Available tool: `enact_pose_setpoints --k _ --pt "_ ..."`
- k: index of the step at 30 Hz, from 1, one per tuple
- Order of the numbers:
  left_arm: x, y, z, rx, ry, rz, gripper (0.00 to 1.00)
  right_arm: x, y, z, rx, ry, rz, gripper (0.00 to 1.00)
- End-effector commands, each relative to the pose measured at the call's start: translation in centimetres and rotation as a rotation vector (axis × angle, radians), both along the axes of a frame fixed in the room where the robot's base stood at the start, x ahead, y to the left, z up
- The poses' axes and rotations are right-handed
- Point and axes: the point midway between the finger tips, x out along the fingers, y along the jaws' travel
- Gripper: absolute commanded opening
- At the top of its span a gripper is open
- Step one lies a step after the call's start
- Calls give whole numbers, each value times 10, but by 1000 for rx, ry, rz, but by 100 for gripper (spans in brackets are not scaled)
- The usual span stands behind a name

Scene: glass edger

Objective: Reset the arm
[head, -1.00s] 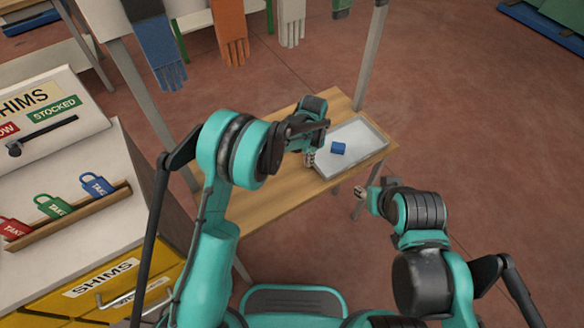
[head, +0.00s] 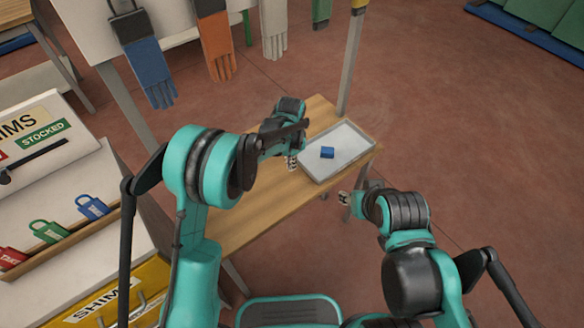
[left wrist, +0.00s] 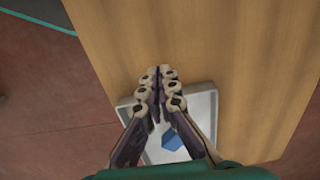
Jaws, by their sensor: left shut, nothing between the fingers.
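My left gripper (head: 291,163) is shut and empty above the wooden table, just left of the grey tray (head: 370,146). Its closed fingers (left wrist: 160,76) also show in the left wrist view, with nothing between them. A small blue block (head: 327,152) lies in the tray, apart from the gripper. In the left wrist view the tray (left wrist: 208,104) and the blue block (left wrist: 172,140) are partly hidden behind the fingers. My right gripper (head: 344,198) hangs by the table's front right side, small and end-on, so its jaws are unclear.
The wooden table (head: 262,195) is bare left of the tray. A cabinet with a shims board and red, green and blue padlock-shaped tags (head: 92,207) stands at the left. Gloves (head: 150,75) hang at the back, near a post (head: 350,65). Open floor lies right.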

Motion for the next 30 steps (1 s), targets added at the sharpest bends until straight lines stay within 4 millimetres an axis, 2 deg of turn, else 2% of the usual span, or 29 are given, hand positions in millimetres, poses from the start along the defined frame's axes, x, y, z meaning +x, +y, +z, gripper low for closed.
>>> enact_pose_setpoints --k 1,3,7,11,20,23,26,30 --pt "0 0 14 0 0 0 0 0 0 8 0 0 0 41" --pt "0 0 27 0 0 0 0 0 0 12 0 0 0 41" --pt "0 0 45 0 0 0 0 0 0 18 0 0 0 41" --pt "0 0 54 0 0 0 0 0 0 21 0 0 0 41" --pt "-1 2 60 -2 -5 7 0 0 0 20 0 0 0 41" --pt "-5 13 76 -9 -26 44 0 0 0 20 0 0 0 41" --pt "-16 35 106 -27 -69 119 0 0 0 20 0 0 0 41" --pt "-42 73 152 -62 -149 258 0 0 0 20 0 0 0 41"
